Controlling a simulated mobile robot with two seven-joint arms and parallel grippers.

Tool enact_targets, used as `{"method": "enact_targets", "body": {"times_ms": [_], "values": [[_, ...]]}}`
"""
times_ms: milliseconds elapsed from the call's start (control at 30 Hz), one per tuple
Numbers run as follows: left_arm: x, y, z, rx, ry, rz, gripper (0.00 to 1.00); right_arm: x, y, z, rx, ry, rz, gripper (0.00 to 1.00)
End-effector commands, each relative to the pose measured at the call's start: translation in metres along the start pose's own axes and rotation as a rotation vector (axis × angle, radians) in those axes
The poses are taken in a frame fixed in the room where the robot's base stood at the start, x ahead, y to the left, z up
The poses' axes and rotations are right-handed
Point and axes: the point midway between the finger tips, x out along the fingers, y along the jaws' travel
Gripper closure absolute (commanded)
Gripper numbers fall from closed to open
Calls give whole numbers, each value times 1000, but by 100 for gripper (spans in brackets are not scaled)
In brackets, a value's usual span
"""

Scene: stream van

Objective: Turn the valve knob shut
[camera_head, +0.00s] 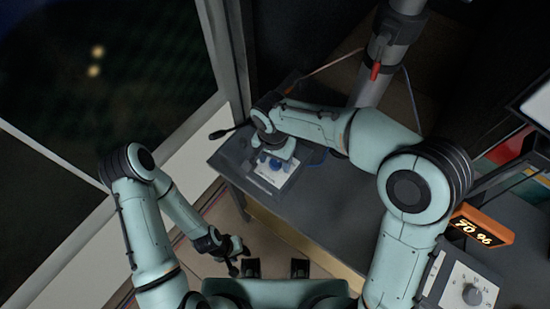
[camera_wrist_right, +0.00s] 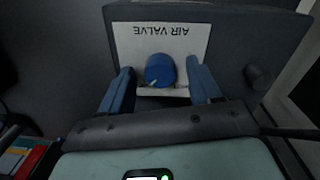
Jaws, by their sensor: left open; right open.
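The valve knob (camera_wrist_right: 160,70) is blue with a pale pointer mark. It sits on a white plate (camera_wrist_right: 135,42) lettered "AIR VALVE", upside down in the right wrist view. In the head view the blue knob (camera_head: 275,164) shows small on the white plate (camera_head: 272,178) on the grey desk. My right gripper (camera_wrist_right: 160,84) is open, with one finger on each side of the knob; I cannot tell whether they touch it. In the head view this gripper (camera_head: 275,155) points down over the plate. My left gripper (camera_head: 236,262) is open and empty, low and away from the desk.
The grey desk (camera_head: 325,205) runs to the right. An orange "70 %" display (camera_head: 482,228) and a white panel with a grey dial (camera_head: 472,294) stand at right. A grey pipe with a red lever (camera_head: 376,70) rises behind. A black microphone-like object (camera_head: 222,133) sits at the desk's left.

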Motion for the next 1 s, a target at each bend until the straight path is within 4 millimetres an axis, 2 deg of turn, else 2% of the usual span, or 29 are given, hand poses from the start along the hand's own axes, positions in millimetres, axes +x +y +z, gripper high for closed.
{"method": "enact_targets", "body": {"times_ms": [267,433,467,767,1000], "values": [[0,0,0,0,0,0,57,1,0,0,1,1,0,37],[0,0,0,0,0,0,57,1,0,0,0,1,-1,89],[0,0,0,0,0,0,57,1,0,0,0,1,-1,94],[0,0,0,0,0,0,57,1,0,0,-25,2,0,93],[-1,0,0,0,1,0,57,1,0,0,-147,7,1,93]]}}
